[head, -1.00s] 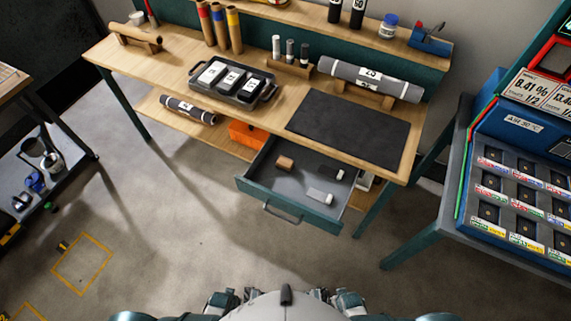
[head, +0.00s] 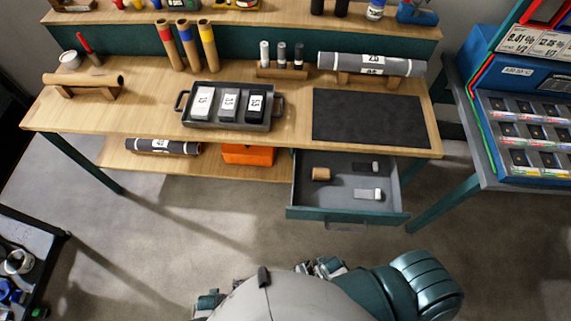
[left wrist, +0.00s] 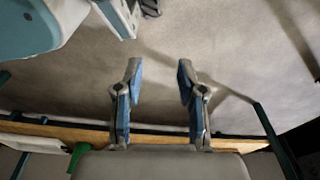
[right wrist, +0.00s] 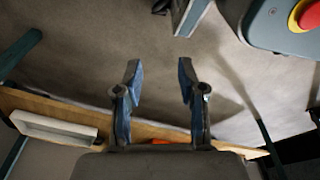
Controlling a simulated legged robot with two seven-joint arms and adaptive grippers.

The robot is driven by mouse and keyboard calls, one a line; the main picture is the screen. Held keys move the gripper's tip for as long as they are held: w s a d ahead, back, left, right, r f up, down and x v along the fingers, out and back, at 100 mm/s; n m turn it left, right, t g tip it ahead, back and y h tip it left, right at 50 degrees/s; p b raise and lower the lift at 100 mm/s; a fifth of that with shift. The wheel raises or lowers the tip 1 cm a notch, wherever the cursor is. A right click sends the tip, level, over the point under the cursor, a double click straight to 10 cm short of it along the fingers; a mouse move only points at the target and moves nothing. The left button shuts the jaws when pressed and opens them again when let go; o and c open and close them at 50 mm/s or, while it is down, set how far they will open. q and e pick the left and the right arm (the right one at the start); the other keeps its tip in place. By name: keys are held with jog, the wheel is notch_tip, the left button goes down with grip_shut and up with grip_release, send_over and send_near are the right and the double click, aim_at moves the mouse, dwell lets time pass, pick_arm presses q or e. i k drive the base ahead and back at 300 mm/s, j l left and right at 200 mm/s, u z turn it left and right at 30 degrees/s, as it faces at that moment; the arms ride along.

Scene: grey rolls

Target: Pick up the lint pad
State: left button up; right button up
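No object is clearly marked as the lint pad. The open drawer (head: 345,216) under the bench holds a brown block (head: 321,174), a grey-and-white piece (head: 368,192) and a darker piece with a pale end (head: 366,166); I cannot tell whether one of these is the pad. My left gripper (left wrist: 158,68) is open and empty in the left wrist view, over bare floor. My right gripper (right wrist: 158,70) is open and empty in the right wrist view, also over floor. Neither gripper is near the drawer pieces.
The wooden bench (head: 150,115) carries a tray (head: 268,125) with three labelled blocks, a dark mat (head: 370,118) and a grey roll (head: 372,64) on a stand. An orange box (head: 247,154) sits on the lower shelf. A blue compartment unit (head: 525,150) stands right.

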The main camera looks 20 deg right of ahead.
aim_at(319, 175)
jog(key=i+j+z, duration=0.1)
jog(key=j, duration=0.3)
jog(key=i+j, duration=0.25)
jog(key=j, duration=0.15)
jog(key=i+j+z, duration=0.15)
jog(key=j, duration=0.25)
jog(key=i+j, duration=0.1)
jog(key=j, duration=0.35)
jog(key=i+j+z, duration=0.15)
jog(key=j, duration=0.25)
jog(key=i+j, duration=0.1)
jog(key=j, duration=0.35)
jog(key=i+j+z, duration=0.15)
jog(key=j, duration=0.3)
jog(key=i+j, duration=0.1)
jog(key=j, duration=0.25)
jog(key=i+j, duration=0.1)
jog(key=j, duration=0.3)
jog(key=i+j+z, duration=0.1)
jog(key=j, duration=0.25)
jog(key=i+j, duration=0.1)
jog(key=j, duration=0.3)
jog(key=z, duration=2.55)
